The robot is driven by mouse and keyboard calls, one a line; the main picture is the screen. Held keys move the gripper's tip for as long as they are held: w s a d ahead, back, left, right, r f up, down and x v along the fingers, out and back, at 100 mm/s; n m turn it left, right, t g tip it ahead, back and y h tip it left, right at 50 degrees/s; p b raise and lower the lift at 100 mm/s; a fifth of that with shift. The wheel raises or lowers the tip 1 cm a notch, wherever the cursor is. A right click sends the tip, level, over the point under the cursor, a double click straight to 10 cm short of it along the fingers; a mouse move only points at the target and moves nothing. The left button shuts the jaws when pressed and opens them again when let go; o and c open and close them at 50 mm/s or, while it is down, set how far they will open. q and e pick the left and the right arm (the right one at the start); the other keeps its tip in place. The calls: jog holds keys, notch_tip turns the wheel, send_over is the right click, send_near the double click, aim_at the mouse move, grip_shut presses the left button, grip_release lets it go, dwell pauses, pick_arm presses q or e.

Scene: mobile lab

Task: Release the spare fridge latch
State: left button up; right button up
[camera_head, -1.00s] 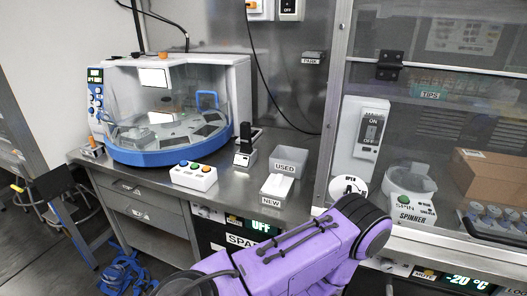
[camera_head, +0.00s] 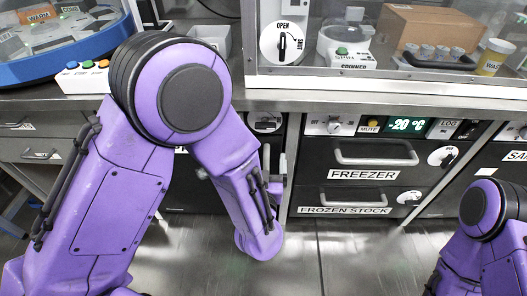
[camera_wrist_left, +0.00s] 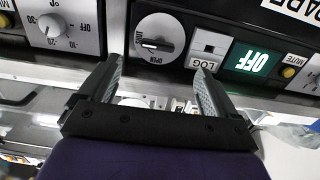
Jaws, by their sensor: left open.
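The spare fridge latch (camera_wrist_left: 158,43) is a round white dial with a black handle, and it shows upside down in the left wrist view. Its handle lies roughly level, with an OPEN mark on the dial beside it. In the head view the same dial (camera_head: 265,121) is partly covered by my left arm. My left gripper (camera_wrist_left: 158,68) is open, its two fingers apart and pointing at the panel, with the latch seen between and beyond the tips. Nothing is between the fingers. In the head view the left gripper is mostly hidden by its forearm. My right gripper is out of view.
A green OFF display (camera_wrist_left: 252,58) and LOG slot (camera_wrist_left: 205,48) sit beside the latch. The freezer drawer (camera_head: 375,153) and frozen stock drawer (camera_head: 352,198) are to the right, under the counter edge (camera_head: 400,104). A white freezer dial (camera_wrist_left: 57,30) is near the left finger.

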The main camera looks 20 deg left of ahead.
aim_at(266, 129)
pick_arm(q)
jog(key=x, duration=0.7)
jog(key=r+x, duration=0.1)
jog(key=x, duration=0.2)
jog(key=shift+w+r, duration=0.1)
jog(key=shift+w, duration=0.2)
jog(key=shift+c, duration=0.3)
jog(key=c, duration=1)
